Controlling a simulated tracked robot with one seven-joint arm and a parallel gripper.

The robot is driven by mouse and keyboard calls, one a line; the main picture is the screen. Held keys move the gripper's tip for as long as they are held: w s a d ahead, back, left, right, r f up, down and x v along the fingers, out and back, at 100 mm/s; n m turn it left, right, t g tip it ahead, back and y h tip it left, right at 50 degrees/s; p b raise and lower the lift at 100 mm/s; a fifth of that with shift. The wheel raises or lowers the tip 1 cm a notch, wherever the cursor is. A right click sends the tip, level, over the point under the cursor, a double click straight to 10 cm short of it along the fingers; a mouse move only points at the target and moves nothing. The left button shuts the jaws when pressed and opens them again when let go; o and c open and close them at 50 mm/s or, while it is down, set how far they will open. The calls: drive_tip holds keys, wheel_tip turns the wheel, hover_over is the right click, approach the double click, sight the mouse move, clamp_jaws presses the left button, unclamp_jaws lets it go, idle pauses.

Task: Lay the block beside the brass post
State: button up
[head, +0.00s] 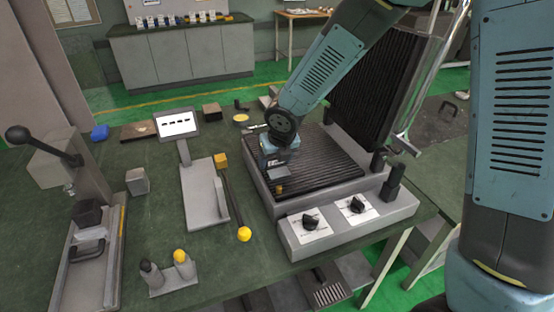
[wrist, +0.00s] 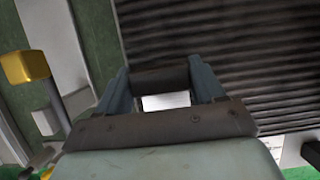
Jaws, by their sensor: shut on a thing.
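My gripper (head: 276,163) is low over the front left part of the dark ribbed lower plate (head: 325,165) of the heating unit. It is shut on a dark grey block (head: 280,172). In the wrist view the block (wrist: 160,79) spans the space between the two fingers. The small brass post (head: 279,189) stands at the plate's front left, just in front of the block in the head view. I cannot tell whether the block touches the plate. The post is not visible in the wrist view.
The ribbed upper plate (head: 372,90) stands raised behind. Two black knobs (head: 310,222) sit on the front panel. A lever press (head: 75,190) stands far left.

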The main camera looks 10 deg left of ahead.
sight(281, 176)
drive_tip(key=shift+s+f, duration=0.1)
drive_tip(key=shift+f, duration=0.4)
drive_tip(key=o, duration=1.2)
drive_tip(key=shift+s, duration=0.1)
drive_tip(key=shift+c, duration=0.2)
drive_tip(key=shift+o, duration=0.3)
drive_tip(key=shift+d+r, duration=0.2)
drive_tip(key=shift+r, duration=0.4)
drive_tip(key=v, duration=1.1)
drive_tip(key=shift+r, duration=0.2)
drive_tip(key=shift+a, duration=0.1)
